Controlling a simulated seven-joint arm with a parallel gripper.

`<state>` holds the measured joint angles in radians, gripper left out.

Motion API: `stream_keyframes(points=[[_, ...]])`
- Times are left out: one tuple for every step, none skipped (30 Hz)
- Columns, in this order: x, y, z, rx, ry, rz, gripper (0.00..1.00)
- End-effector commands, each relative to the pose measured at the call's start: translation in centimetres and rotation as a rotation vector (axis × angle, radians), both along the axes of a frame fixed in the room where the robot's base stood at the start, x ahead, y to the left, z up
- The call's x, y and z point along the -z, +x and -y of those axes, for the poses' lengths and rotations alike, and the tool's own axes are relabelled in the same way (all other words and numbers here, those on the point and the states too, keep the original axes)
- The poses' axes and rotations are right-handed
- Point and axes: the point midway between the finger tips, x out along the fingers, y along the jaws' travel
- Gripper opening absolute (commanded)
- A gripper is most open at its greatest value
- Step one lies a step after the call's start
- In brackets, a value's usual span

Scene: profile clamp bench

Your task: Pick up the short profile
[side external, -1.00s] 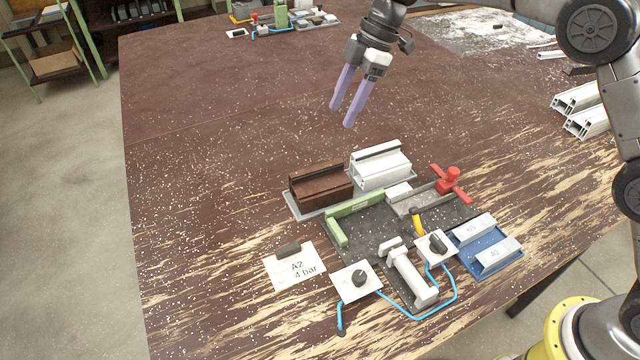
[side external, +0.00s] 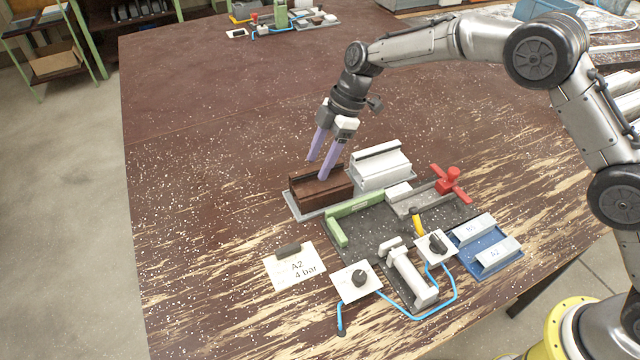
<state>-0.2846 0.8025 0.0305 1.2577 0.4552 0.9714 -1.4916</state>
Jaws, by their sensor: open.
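Two profile pieces lie side by side on a grey tray (side external: 292,207): a dark brown one (side external: 325,193) and a white one (side external: 381,172) with a dark strip along its top. Both look of similar length, so I cannot tell from the picture which is the short profile. My gripper (side external: 316,169) is open, with its two purple fingers pointing down at the brown profile. One fingertip shows in front of the brown profile's upper part and the other near its back edge. I cannot tell whether they touch it. Nothing is held between the fingers.
In front of the tray is a clamp fixture with a green rail (side external: 355,207), a red handle (side external: 451,182), a white cylinder (side external: 412,279) and blue hoses. A blue tray (side external: 511,261) holds labelled blocks A2 and B1. A card (side external: 294,270) reads "A2 4 bar". The table is clear to the left.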

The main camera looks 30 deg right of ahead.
Motion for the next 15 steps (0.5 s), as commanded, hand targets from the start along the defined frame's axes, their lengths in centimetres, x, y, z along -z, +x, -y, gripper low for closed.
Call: stream_keyframes(points=[[0.41, -0.01, -0.19, 0.000, 0.000, 0.000, 0.60], [0.56, -0.02, -0.25, 0.000, 0.000, -0.001, 0.60], [0.68, -0.02, -0.30, 0.000, 0.000, 0.000, 0.60], [0.72, -0.02, -0.32, 0.000, 0.000, 0.000, 0.60], [0.74, -0.02, -0.33, 0.000, 0.000, 0.000, 0.60], [0.73, -0.01, -0.33, 0.000, 0.000, 0.000, 0.60], [0.72, -0.01, -0.32, -0.001, 0.000, 0.000, 0.60], [0.72, -0.01, -0.31, 0.000, 0.000, 0.000, 0.60], [0.71, -0.01, -0.30, 0.000, 0.000, 0.000, 0.60], [0.71, 0.00, -0.30, 0.000, 0.000, 0.000, 0.60], [0.70, 0.00, -0.30, 0.000, 0.000, 0.000, 0.60], [0.70, 0.00, -0.30, 0.000, 0.000, 0.000, 0.60], [0.70, 0.00, -0.29, 0.000, 0.000, 0.000, 0.60], [0.71, 0.00, -0.29, 0.000, 0.000, 0.000, 0.60], [0.73, 0.00, -0.29, 0.000, 0.000, 0.000, 0.60]])
